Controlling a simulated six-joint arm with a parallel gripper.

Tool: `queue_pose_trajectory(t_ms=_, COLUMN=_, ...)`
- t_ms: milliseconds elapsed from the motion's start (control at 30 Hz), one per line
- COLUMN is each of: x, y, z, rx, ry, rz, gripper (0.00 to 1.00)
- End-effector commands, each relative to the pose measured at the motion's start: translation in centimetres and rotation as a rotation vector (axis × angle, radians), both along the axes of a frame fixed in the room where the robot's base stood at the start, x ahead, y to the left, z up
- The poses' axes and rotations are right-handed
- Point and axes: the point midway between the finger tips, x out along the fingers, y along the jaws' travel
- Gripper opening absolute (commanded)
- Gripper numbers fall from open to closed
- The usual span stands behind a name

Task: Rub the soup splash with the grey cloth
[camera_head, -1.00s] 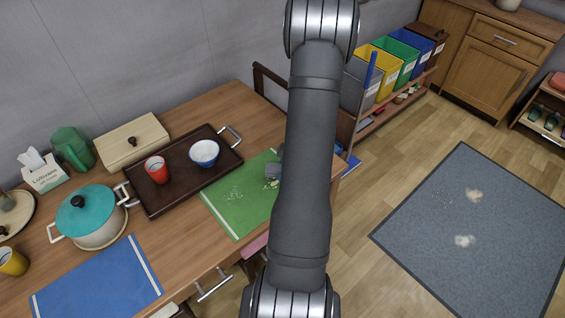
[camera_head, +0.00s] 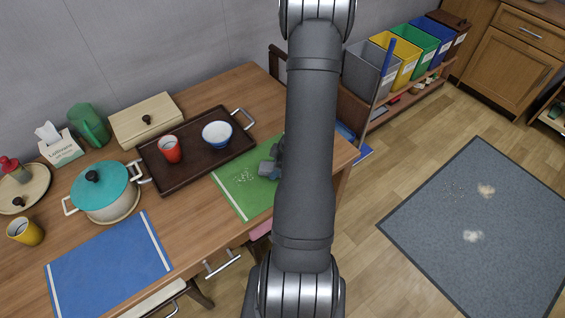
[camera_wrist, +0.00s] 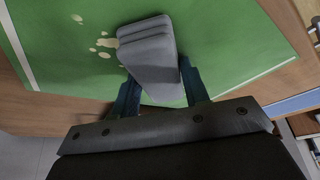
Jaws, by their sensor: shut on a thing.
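The grey cloth (camera_wrist: 148,60) is a folded, thick pad, held between the two fingers of my gripper (camera_wrist: 160,88). In the head view the cloth (camera_head: 267,168) shows at the left of my arm, over the green placemat (camera_head: 231,189). The soup splash (camera_wrist: 103,42) is a group of pale beige spots on the mat, just left of the cloth in the wrist view. It also shows in the head view (camera_head: 245,176). The cloth's far edge is close beside the spots. I cannot tell whether it touches the mat. My arm hides much of the gripper in the head view.
A dark tray (camera_head: 190,175) with a red cup (camera_head: 170,149) and a white-blue bowl (camera_head: 217,134) stands left of the mat. A teal-lidded pot (camera_head: 104,197) and a blue placemat (camera_head: 107,268) lie farther left. The table's front edge is near the green mat.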

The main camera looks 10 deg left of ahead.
Motion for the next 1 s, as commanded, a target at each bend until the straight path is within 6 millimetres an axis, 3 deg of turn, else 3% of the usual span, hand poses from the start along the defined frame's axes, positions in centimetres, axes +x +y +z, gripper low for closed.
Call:
queue_pose_trajectory(t_ms=33, x=-0.4, y=0.3, z=-0.4, rx=-0.001, ry=0.003, rz=0.002, gripper=0.23)
queue_pose_trajectory(t_ms=467, x=2.7, y=-2.7, z=0.5, rx=-0.001, ry=-0.001, rz=0.0, gripper=0.23)
queue_pose_trajectory(t_ms=600, x=3.6, y=-3.7, z=-0.2, rx=-0.001, ry=0.002, rz=-0.001, gripper=0.23)
queue_pose_trajectory(t_ms=700, x=4.3, y=-4.3, z=0.5, rx=-0.001, ry=-0.001, rz=-0.002, gripper=0.23)
queue_pose_trajectory(t_ms=867, x=5.2, y=-5.3, z=-0.4, rx=0.0, ry=0.003, rz=-0.002, gripper=0.23)
queue_pose_trajectory(t_ms=1000, x=5.4, y=-5.4, z=2.0, rx=-0.001, ry=-0.004, rz=0.001, gripper=0.23)
